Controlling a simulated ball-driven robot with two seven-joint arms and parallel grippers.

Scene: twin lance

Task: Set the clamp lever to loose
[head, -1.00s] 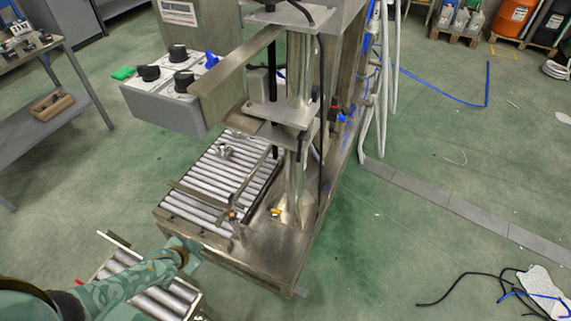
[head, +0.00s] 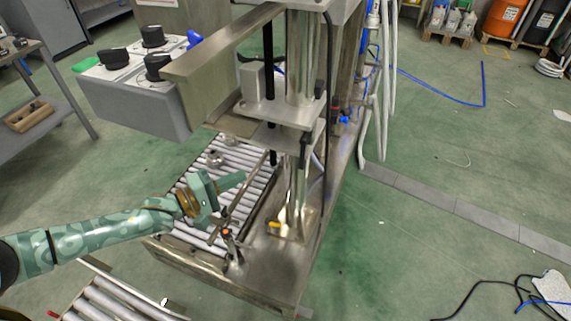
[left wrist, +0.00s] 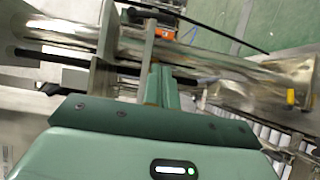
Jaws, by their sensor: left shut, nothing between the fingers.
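My left gripper (head: 236,180) is shut and empty above the roller conveyor, left of the machine's metal column (head: 297,190). Its closed green fingers also show in the left wrist view (left wrist: 160,88), pointing at the metal posts. A small dark handle (head: 307,146) sits on the column, to the right of the fingertips. A small yellow-ended part (head: 274,225) is low by the column's foot; it also shows in the left wrist view (left wrist: 290,97). I cannot tell for certain which part is the clamp lever, or its setting. The fingers appear apart from both parts. My right gripper is not in view.
A grey control box (head: 140,105) with black knobs and a blue one overhangs at upper left. A metal arm plate (head: 222,62) crosses above the conveyor rollers (head: 190,238). A guide rail with a clamp (head: 228,235) stands near the gripper. White hoses (head: 378,120) hang behind.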

